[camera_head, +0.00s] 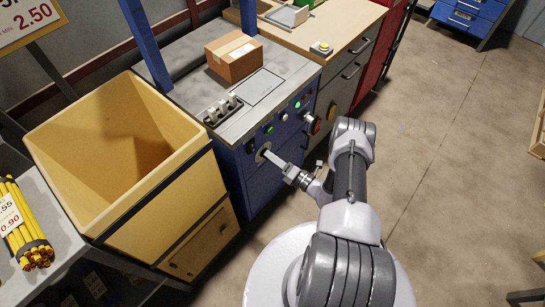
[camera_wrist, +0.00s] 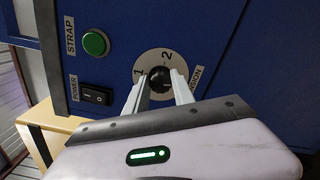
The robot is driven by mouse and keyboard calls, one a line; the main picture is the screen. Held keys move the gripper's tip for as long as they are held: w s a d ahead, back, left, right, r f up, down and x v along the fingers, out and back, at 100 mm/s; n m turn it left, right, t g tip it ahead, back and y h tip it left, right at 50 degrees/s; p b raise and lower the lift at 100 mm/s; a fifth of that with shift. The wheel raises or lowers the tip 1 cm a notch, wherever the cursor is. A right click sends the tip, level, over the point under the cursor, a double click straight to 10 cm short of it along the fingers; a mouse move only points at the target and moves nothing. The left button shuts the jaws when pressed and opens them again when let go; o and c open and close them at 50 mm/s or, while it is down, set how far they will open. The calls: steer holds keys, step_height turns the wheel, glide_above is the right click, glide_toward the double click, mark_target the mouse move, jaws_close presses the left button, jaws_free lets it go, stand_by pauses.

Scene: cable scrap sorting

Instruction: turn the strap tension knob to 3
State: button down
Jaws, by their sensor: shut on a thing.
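The strap tension knob is a small round black knob (camera_wrist: 160,79) on a pale dial plate (camera_wrist: 147,62) on a blue panel. The digits 1 and 2 show on the plate; its lower part is hidden by my fingers and wrist, and no 3 is visible. The word beside the dial is partly covered, ending in "NSION". I cannot make out a pointer mark on the knob. My gripper (camera_wrist: 159,83) is shut on the knob, one pale finger on each side. In the head view my gripper (camera_head: 268,156) reaches the blue cabinet front at the dial.
A green button (camera_wrist: 95,43) labelled STRAP and a black power switch (camera_wrist: 97,96) sit left of the dial. A large yellow bin (camera_head: 185,148) stands left of the cabinet. A cardboard box (camera_head: 234,57) lies on the cabinet top. Open floor (camera_head: 440,130) lies to the right.

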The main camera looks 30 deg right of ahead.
steer(key=shift+f+m, duration=0.1)
steer(key=shift+m, duration=1)
steer(key=c, duration=1.1)
jaws_free()
steer(key=shift+o, duration=0.2)
steer(key=p+v, duration=0.4)
steer(key=v, duration=1.3)
steer(key=shift+s, duration=0.25)
steer(key=shift+d, duration=0.1)
